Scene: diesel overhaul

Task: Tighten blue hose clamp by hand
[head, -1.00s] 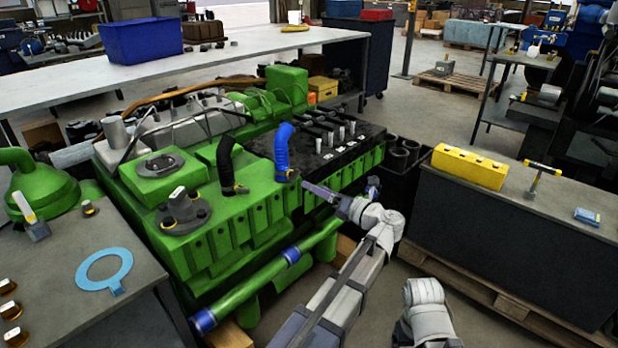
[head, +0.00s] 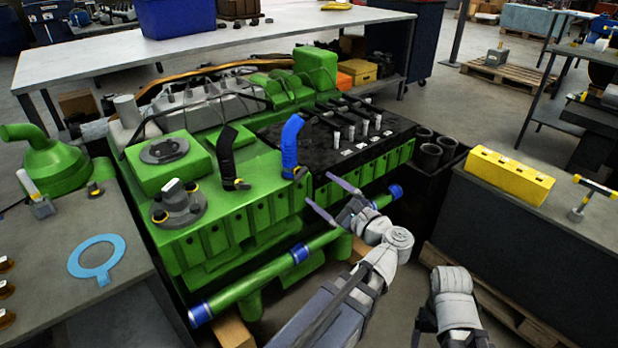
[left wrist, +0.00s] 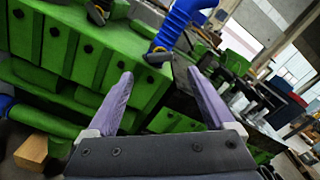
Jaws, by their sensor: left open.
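The blue hose (head: 291,142) stands upright on the green engine (head: 225,205), with its clamp (head: 295,173) around its base, showing a yellowish part. In the left wrist view the clamp (left wrist: 158,53) sits just beyond the fingertips, below the blue hose (left wrist: 174,24). My left gripper (head: 318,187) is open and empty, its two fingers pointing at the clamp from the lower right, apart from it. In the left wrist view my left gripper (left wrist: 160,72) has its fingers spread on either side of the clamp's line. My right gripper's fingers do not show.
A black hose (head: 226,155) with a similar clamp (head: 237,184) stands left of the blue one. A green pipe (head: 262,278) runs low along the engine's side. A bench at the right holds a yellow block (head: 510,174) and a T-handled tool (head: 590,195).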

